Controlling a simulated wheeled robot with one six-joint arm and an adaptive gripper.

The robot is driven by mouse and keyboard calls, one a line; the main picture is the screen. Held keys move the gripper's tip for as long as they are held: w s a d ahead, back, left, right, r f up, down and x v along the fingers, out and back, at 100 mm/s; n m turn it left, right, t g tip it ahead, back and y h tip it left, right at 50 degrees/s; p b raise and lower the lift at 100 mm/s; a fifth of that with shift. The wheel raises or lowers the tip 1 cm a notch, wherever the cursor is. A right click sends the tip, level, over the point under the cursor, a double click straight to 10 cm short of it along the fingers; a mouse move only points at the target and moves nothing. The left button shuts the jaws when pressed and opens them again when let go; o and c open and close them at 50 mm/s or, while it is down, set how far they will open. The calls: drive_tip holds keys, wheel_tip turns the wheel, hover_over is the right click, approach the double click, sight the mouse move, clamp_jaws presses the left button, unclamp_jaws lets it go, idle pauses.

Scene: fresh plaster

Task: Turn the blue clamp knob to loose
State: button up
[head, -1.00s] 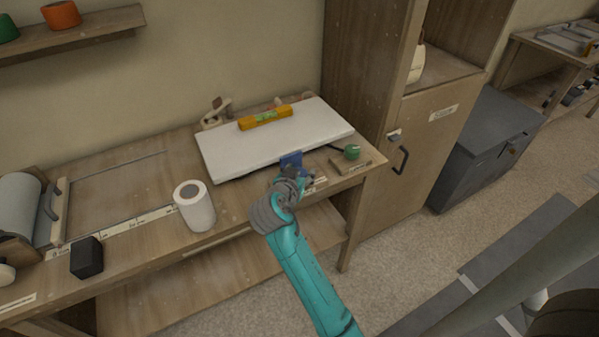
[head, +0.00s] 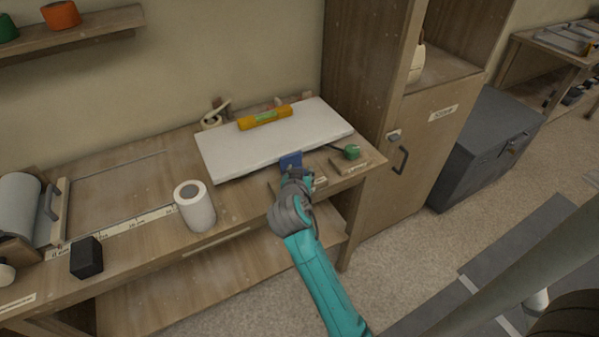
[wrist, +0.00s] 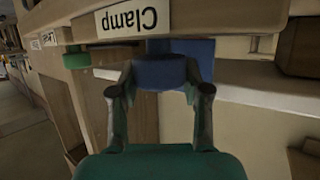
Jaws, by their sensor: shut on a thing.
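The blue clamp knob (wrist: 162,73) shows in the wrist view between the two fingertips of my gripper (wrist: 160,88). The fingers are shut on it, one on each side. In the head view a blue part of the clamp (head: 290,161) stands at the front edge of the white board, just beyond my gripper (head: 296,178), whose fingers are hard to make out there. A label reading "Clamp" (wrist: 132,19) is on the bench edge beside the knob, upside down in the wrist view. The knob's loose or tight marking cannot be seen.
The white board (head: 220,156) lies on the bench with a yellow level (head: 265,118) on it. A green knob (head: 351,152) sits to the right. A white roll (head: 195,206) and a black block (head: 86,257) stand to the left. A cabinet (head: 425,150) borders the bench's right end.

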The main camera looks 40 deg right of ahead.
drive_tip(key=n+t+y, duration=0.3)
drive_tip(key=n, duration=0.1)
drive_tip(key=shift+s+d, duration=0.1)
drive_tip(key=n+t+y, duration=0.1)
drive_tip(key=n+y, duration=0.2)
drive_tip(key=y, duration=0.1)
drive_tip(key=shift+n+t+y, duration=0.3)
drive_tip(key=shift+n+t, duration=0.1)
drive_tip(key=n+y, duration=0.4)
drive_tip(key=y, duration=0.1)
drive_tip(key=shift+n+g+y, duration=0.8)
drive_tip(key=shift+n+y, duration=1.2)
drive_tip(key=o, duration=0.9)
drive_tip(key=shift+f, duration=0.1)
drive_tip(key=shift+v, duration=3.85)
